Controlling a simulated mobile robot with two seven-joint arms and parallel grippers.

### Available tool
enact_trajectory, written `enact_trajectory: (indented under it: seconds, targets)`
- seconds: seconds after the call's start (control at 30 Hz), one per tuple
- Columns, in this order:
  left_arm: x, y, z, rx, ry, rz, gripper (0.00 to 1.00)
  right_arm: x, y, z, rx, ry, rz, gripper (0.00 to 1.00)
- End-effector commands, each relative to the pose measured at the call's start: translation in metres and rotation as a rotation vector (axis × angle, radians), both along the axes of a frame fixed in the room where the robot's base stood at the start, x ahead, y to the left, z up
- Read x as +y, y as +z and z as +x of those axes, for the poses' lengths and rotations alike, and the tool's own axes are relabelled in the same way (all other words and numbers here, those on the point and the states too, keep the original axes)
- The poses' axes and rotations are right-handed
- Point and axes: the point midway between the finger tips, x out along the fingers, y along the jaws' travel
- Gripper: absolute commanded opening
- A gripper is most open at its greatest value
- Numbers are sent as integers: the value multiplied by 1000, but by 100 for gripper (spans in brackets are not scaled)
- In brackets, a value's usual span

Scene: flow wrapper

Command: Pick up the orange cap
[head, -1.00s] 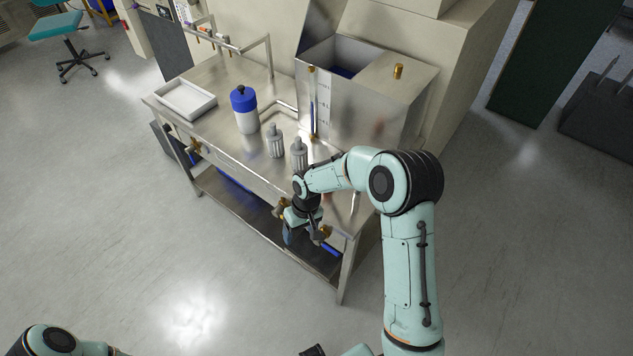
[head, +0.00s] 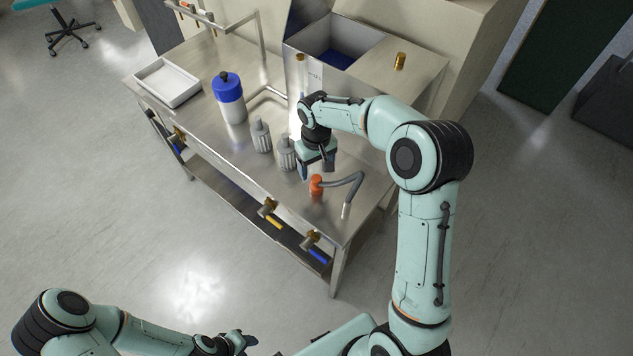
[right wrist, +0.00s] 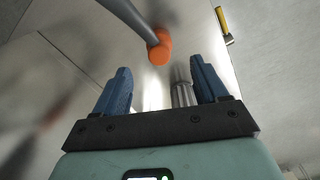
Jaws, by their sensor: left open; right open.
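The orange cap (head: 316,183) stands on the steel table near its front right part, at the end of a grey hose (head: 352,181). In the right wrist view the orange cap (right wrist: 160,47) lies beyond the fingertips, with the hose running up to the left. My right gripper (head: 316,171) is above the table, just behind the cap in the head view. Its blue fingers (right wrist: 161,78) are apart with nothing held between them. My left gripper (head: 246,342) is low at the bottom edge, in front of the table, far from the cap; its fingers show small.
Two grey ribbed bottles (head: 286,154) stand left of my right gripper; one shows between the fingers in the wrist view. A blue-topped bottle (head: 230,104) and white tray (head: 169,83) stand further left. A steel hopper (head: 400,85) rises behind.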

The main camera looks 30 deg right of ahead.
Motion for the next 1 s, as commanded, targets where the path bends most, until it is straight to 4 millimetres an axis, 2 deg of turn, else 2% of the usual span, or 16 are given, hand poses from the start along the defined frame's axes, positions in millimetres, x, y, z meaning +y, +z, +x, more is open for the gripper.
enact_trajectory:
  seconds: [0.03,0.1,0.37,0.7,0.97,1.0]
  targets:
    - [0,-1,-1,2,0,0,43,0,-12,-1,6,1,0,72]
    - [0,-2,-2,2,0,0,43,0,-23,-1,5,0,-1,72]
    - [0,-1,-1,1,0,0,43,0,-43,0,2,-1,0,72]
    - [0,4,3,-4,-1,-1,43,0,-87,3,1,0,0,72]
    - [0,3,3,-4,-1,0,43,0,-90,3,-1,0,0,72]
    - [0,3,3,-4,-1,0,43,0,-90,3,-1,0,0,63]
